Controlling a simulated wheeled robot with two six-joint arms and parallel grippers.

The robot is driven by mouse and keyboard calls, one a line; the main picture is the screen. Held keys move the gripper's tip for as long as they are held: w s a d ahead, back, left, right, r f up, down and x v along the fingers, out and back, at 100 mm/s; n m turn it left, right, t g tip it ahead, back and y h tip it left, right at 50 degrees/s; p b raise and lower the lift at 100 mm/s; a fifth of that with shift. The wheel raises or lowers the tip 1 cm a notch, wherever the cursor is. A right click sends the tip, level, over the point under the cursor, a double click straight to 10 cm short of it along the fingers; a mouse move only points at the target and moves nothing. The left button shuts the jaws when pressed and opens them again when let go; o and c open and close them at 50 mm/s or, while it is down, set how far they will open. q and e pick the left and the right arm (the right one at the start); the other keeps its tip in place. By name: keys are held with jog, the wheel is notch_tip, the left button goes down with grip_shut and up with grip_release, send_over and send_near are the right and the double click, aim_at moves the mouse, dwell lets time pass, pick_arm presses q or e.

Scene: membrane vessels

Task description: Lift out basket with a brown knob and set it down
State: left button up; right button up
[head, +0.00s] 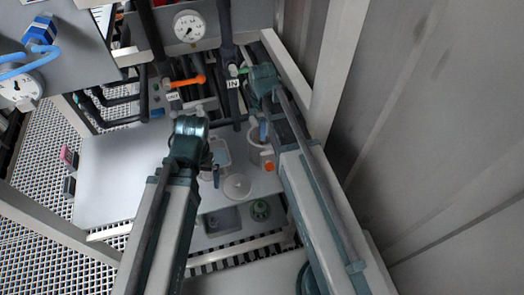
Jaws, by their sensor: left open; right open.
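A pale round vessel (256,152) stands on the grey shelf, partly hidden by my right arm. I cannot make out a basket or a brown knob in it; the small orange patch (269,166) at its side is too small to identify. A white round lid-like disc (237,187) with a small centre knob lies in front of the vessel. A pale bluish container (220,151) stands to its left, partly hidden by my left arm. My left gripper (215,174) is open beside this container. My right gripper (264,132) is open over the vessel, its fingertips mostly hidden.
A bare metal worktop (115,170) extends to the left. Dark pipes, an orange valve handle (188,81) and a gauge (189,27) stand behind. A wall closes the right side.

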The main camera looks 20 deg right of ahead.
jog(key=shift+s+f+b, duration=0.1)
jog(key=shift+f+b, duration=2.5)
jog(key=shift+f, duration=0.05)
jog(key=shift+r, duration=0.1)
grip_shut()
